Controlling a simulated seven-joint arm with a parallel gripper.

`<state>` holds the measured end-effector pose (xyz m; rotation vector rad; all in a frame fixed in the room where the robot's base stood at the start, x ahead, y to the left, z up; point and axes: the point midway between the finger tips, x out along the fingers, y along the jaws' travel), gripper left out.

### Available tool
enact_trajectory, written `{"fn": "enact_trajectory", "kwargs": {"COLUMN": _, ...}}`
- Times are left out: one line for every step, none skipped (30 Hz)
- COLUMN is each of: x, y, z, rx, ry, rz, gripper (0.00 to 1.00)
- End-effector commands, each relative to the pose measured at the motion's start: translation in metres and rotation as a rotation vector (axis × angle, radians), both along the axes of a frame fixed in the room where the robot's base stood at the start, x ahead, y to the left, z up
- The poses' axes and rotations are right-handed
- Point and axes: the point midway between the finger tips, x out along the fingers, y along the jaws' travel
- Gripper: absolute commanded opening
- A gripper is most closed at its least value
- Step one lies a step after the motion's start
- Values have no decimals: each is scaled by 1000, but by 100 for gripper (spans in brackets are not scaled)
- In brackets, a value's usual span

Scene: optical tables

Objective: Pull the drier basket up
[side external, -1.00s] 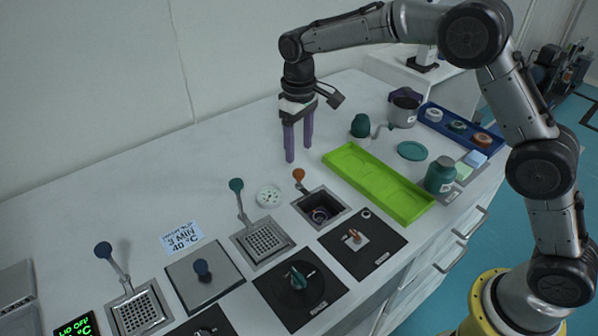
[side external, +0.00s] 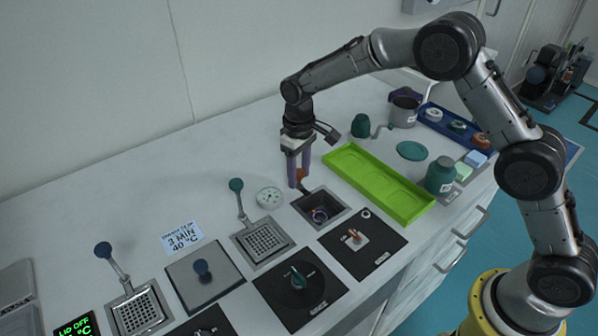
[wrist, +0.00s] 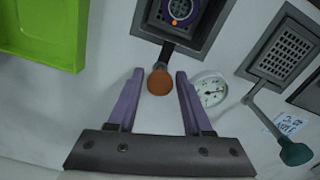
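The drier basket (side external: 321,214) sits down in a square dark well, with a round purple-rimmed item inside it. It also shows at the top of the wrist view (wrist: 181,12). Its dark handle rises to an orange knob (wrist: 160,82), partly hidden by a finger in the side view (side external: 301,175). My gripper (side external: 300,184) is low at the knob. In the wrist view its purple fingers (wrist: 160,74) are apart, one on each side of the knob, with a small gap visible on both sides.
A basket with a teal knob (side external: 236,185) and a round white dial (side external: 269,198) stand left of the well. A green tray (side external: 372,181) lies to the right. Black control plates (side external: 362,243) are in front. The bench behind is clear.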

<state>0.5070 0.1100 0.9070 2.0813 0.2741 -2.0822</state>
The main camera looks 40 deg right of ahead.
Motion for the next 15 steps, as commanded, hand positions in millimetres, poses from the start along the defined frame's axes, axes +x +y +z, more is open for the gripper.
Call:
{"fn": "enact_trajectory", "kwargs": {"x": 0, "y": 0, "z": 0, "rx": 0, "ry": 0, "rz": 0, "gripper": 39}}
{"fn": "enact_trajectory", "kwargs": {"x": 0, "y": 0, "z": 0, "rx": 0, "ry": 0, "rz": 0, "gripper": 34}}
{"fn": "enact_trajectory", "kwargs": {"x": 0, "y": 0, "z": 0, "rx": 0, "ry": 0, "rz": 0, "gripper": 27}}
{"fn": "enact_trajectory", "kwargs": {"x": 0, "y": 0, "z": 0, "rx": 0, "ry": 0, "rz": 0, "gripper": 21}}
{"fn": "enact_trajectory", "kwargs": {"x": 0, "y": 0, "z": 0, "rx": 0, "ry": 0, "rz": 0, "gripper": 16}}
{"fn": "enact_trajectory", "kwargs": {"x": 0, "y": 0, "z": 0, "rx": 0, "ry": 0, "rz": 0, "gripper": 9}}
{"fn": "enact_trajectory", "kwargs": {"x": 0, "y": 0, "z": 0, "rx": 0, "ry": 0, "rz": 0, "gripper": 3}}
{"fn": "enact_trajectory", "kwargs": {"x": 0, "y": 0, "z": 0, "rx": 0, "ry": 0, "rz": 0, "gripper": 0}}
{"fn": "enact_trajectory", "kwargs": {"x": 0, "y": 0, "z": 0, "rx": 0, "ry": -1, "rz": 0, "gripper": 0}}
{"fn": "enact_trajectory", "kwargs": {"x": 0, "y": 0, "z": 0, "rx": 0, "ry": -1, "rz": 0, "gripper": 0}}
{"fn": "enact_trajectory", "kwargs": {"x": 0, "y": 0, "z": 1, "rx": 0, "ry": -1, "rz": 0, "gripper": 0}}
{"fn": "enact_trajectory", "kwargs": {"x": 0, "y": 0, "z": 1, "rx": 0, "ry": -1, "rz": 0, "gripper": 0}}
{"fn": "enact_trajectory", "kwargs": {"x": 0, "y": 0, "z": 1, "rx": 0, "ry": -1, "rz": 0, "gripper": 0}}
{"fn": "enact_trajectory", "kwargs": {"x": 0, "y": 0, "z": 1, "rx": 0, "ry": -1, "rz": 0, "gripper": 0}}
{"fn": "enact_trajectory", "kwargs": {"x": 0, "y": 0, "z": 1, "rx": 0, "ry": -1, "rz": 0, "gripper": 0}}
